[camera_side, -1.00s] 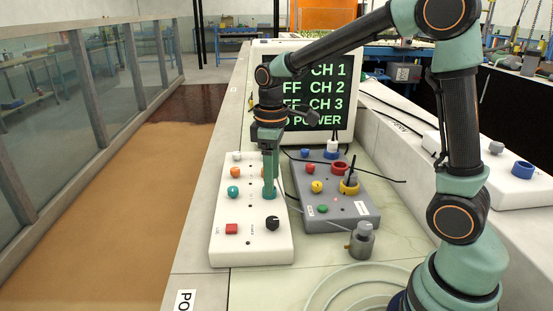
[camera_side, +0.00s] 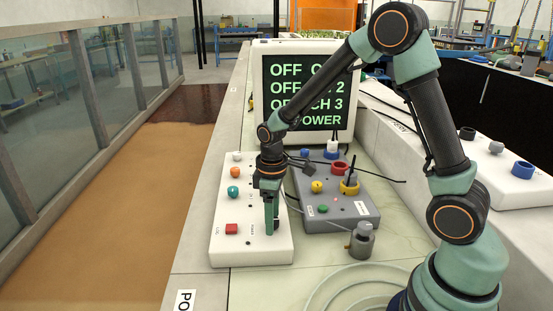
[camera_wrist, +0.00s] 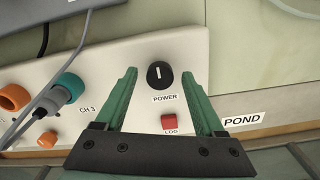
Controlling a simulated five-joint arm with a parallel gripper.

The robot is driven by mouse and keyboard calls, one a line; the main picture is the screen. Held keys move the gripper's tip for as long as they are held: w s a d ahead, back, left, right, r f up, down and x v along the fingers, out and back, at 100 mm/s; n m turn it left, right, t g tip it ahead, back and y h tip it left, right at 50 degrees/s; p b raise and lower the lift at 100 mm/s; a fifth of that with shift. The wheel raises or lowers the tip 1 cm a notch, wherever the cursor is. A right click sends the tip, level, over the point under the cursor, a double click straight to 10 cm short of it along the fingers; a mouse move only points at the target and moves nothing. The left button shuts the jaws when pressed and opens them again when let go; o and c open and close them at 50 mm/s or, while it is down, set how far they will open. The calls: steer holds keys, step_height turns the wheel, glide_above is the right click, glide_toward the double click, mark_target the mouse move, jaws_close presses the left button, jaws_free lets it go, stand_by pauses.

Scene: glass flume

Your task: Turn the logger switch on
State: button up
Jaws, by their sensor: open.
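In the wrist view, a black rotary knob (camera_wrist: 160,75) with a white line sits on the white box (camera_wrist: 120,60), above the label POWER. The white line runs up and down the picture. My gripper (camera_wrist: 159,76) is open, its two green fingers on either side of the knob, seemingly not touching it. In the side view, my gripper (camera_side: 271,228) points down over the near right part of the white box (camera_side: 225,255) and hides the knob. The screen (camera_side: 302,90) shows OFF lines and POWER, partly behind my arm.
A red button (camera_wrist: 168,122) sits close to the knob, between my fingers; it also shows in the side view (camera_side: 231,229). A grey box (camera_side: 330,222) and a metal cylinder (camera_side: 361,240) stand right of the white box.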

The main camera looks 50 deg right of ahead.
steer(key=shift+c, duration=0.3)
jaws_close()
steer(key=shift+m, duration=0.3)
steer(key=m, duration=0.3)
steer(key=shift+r+m, duration=0.1)
steer(key=shift+m, duration=0.3)
steer(key=m, duration=0.4)
steer(key=shift+m, duration=0.3)
steer(key=m, duration=0.4)
steer(key=shift+m, duration=2.5)
